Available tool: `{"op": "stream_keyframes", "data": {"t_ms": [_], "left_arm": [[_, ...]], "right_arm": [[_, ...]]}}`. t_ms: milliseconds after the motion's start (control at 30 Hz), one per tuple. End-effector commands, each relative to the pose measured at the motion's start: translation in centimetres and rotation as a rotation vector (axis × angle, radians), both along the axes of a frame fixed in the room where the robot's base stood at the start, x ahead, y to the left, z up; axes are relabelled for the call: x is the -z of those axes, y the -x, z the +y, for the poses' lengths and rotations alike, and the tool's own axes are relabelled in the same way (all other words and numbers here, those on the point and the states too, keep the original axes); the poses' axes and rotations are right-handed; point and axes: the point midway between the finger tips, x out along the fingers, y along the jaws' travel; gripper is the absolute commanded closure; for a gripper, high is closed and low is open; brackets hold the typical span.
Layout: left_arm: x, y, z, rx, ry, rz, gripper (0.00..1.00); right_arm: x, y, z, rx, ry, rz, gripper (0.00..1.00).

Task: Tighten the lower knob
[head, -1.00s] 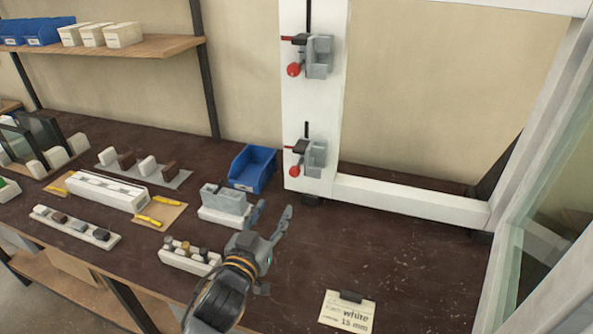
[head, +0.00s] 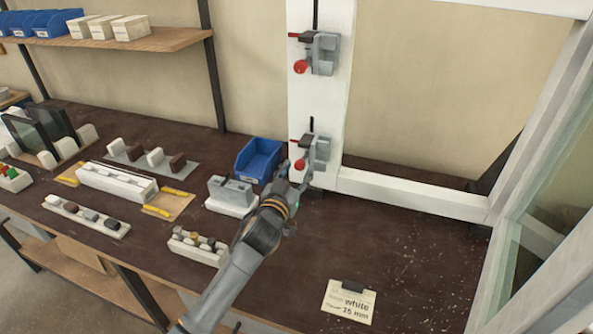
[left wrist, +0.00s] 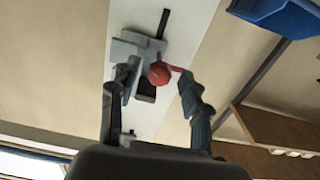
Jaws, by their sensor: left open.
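The lower clamp (head: 320,152) is a grey block on the white upright (head: 316,95), with a red knob (head: 299,164) at its lower left. The upper clamp (head: 324,54) has a similar red knob (head: 300,67). My left gripper (head: 294,178) is open just below and in front of the lower knob. Whether a finger touches the knob I cannot tell. My right gripper is out of view.
A blue bin (head: 258,160) and a grey block on a white base (head: 231,195) stand left of my left arm. A tray of small parts (head: 198,246) lies close beside the arm. A label card (head: 349,301) lies at the front; the bench right of the arm is mostly clear.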

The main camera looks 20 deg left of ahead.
Motion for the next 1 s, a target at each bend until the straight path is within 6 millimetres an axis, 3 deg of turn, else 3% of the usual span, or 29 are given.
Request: {"op": "stream_keyframes", "data": {"t_ms": [167, 400, 433, 767, 1000], "left_arm": [[0.01, 0.00, -0.02, 0.000, 0.000, 0.000, 0.53], [0.02, 0.03, -0.01, 0.000, 0.000, 0.000, 0.97], [0.02, 0.03, -0.01, 0.000, 0.000, 0.000, 1.00], [-0.01, 0.03, 0.00, 0.000, -0.033, -0.001, 1.00], [-0.08, 0.03, 0.02, 0.000, -0.161, -0.006, 1.00]], "right_arm": [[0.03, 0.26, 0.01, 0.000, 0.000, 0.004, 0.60], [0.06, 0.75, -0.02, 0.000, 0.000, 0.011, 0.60], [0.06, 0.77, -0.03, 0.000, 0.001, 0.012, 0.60], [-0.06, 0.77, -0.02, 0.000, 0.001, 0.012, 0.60], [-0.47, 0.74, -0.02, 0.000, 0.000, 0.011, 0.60]]}}
